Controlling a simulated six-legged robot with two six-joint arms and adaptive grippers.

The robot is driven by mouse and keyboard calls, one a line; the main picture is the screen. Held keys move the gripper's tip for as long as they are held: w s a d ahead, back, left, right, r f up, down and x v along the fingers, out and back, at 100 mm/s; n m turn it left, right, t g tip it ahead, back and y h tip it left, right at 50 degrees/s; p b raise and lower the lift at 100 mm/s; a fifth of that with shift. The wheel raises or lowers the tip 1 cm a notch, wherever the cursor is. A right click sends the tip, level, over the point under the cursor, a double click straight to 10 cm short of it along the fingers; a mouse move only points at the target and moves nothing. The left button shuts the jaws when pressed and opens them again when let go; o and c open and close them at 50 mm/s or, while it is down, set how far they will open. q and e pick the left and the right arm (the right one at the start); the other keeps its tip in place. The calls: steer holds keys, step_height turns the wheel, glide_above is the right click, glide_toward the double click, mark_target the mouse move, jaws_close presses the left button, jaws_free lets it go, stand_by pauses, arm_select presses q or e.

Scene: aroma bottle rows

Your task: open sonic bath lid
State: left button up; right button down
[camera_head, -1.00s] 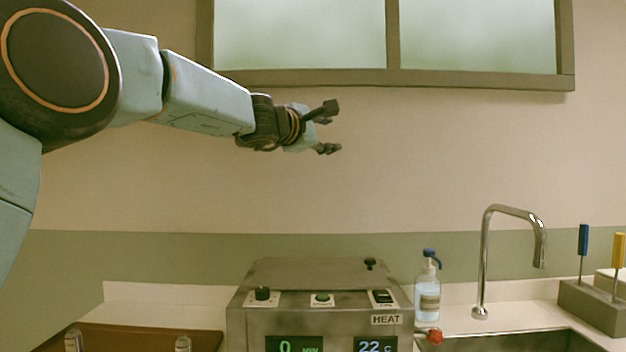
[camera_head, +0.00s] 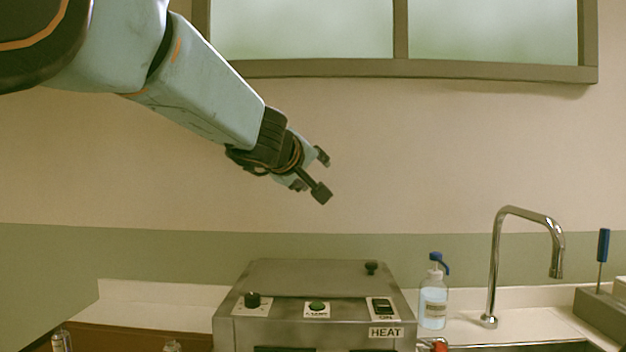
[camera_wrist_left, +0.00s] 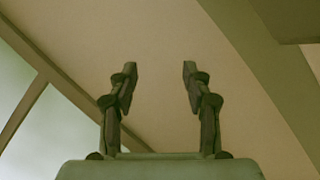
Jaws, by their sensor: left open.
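The sonic bath (camera_head: 290,330) is a grey metal box at the bottom middle of the head view. Its flat lid (camera_head: 310,276) lies shut on top, with a small dark knob (camera_head: 371,268) near its right side. My left gripper (camera_head: 322,176) is open and empty, in the air above the lid and apart from it. The left wrist view shows its two fingers (camera_wrist_left: 160,85) spread, with only wall between them. My right gripper is out of view.
A bottle with a blue cap (camera_head: 433,300) stands right of the bath. A chrome faucet (camera_head: 495,265) rises over a sink farther right. A blue-handled tool (camera_head: 603,245) stands in a block at the far right. The air above the lid is clear.

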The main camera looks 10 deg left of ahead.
arm_select(q)
steer(key=p+x, duration=0.3)
steer(key=x, duration=0.5)
steer(key=shift+s+d, duration=0.25)
steer(key=shift+d, duration=0.15)
steer(key=c, duration=0.4)
steer(key=shift+w+a+f, duration=0.1)
steer(key=shift+a, duration=0.15)
steer(key=c, duration=0.4)
jaws_close()
steer(key=shift+d, duration=0.2)
steer(key=shift+a, duration=0.15)
steer(key=shift+c, duration=1)
jaws_free()
